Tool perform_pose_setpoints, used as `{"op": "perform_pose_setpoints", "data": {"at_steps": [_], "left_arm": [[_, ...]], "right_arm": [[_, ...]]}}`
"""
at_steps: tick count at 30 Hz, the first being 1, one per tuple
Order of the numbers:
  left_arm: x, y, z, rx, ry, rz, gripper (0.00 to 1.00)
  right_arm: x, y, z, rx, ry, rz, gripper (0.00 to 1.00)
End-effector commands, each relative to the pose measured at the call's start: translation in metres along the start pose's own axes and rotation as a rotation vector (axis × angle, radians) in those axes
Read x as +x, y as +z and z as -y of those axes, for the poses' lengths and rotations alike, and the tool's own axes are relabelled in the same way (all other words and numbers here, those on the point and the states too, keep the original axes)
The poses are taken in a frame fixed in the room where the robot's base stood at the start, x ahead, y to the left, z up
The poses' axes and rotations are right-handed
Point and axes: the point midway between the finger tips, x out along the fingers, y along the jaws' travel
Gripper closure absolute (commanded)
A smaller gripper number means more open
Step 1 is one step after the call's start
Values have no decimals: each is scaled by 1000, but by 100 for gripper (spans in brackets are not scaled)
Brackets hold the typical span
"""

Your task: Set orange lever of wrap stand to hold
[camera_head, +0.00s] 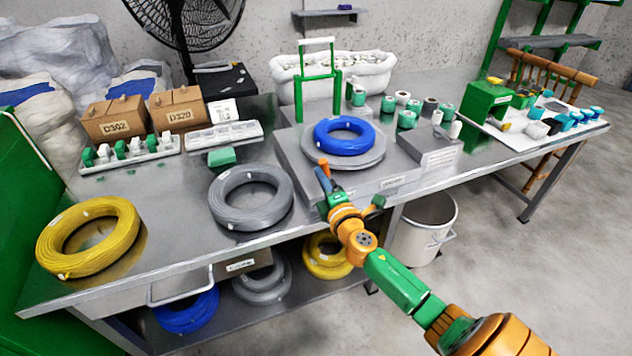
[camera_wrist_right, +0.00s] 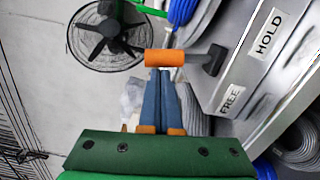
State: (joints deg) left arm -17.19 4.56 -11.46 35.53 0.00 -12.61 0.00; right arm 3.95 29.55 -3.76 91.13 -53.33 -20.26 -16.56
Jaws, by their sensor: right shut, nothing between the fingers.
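The wrap stand (camera_head: 300,150) is a grey metal block on the table with a blue cable coil (camera_head: 343,136) on its round plate. Its lever has an orange grip (camera_wrist_right: 165,57) on a dark arm; the orange tip also shows in the head view (camera_head: 323,162). The labels HOLD (camera_wrist_right: 269,33) and FREE (camera_wrist_right: 230,101) are on the stand's face; I cannot tell which one the lever points to. My right gripper (camera_head: 322,176) has its blue fingers together, with nothing between them. In the wrist view its fingertips (camera_wrist_right: 166,72) are right at the orange grip, possibly touching. My left gripper is not in view.
A grey coil (camera_head: 250,198) and a yellow coil (camera_head: 88,236) lie left of the stand. A green frame (camera_head: 299,98) rises behind it. A grey block (camera_head: 430,148) and several green spools stand right. A bin (camera_head: 425,225) is below the table edge.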

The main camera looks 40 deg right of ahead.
Motion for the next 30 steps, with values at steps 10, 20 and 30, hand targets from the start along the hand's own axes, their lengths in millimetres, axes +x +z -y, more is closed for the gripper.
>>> {"op": "perform_pose_setpoints", "data": {"at_steps": [10, 20, 30], "left_arm": [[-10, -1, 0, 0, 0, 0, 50], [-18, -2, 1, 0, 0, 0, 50], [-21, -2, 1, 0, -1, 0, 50]], "right_arm": [[1, 20, -6, 296, -16, 2, 100], [2, 32, -6, 515, -26, 1, 100], [2, 38, -4, 614, -31, 1, 100]]}}
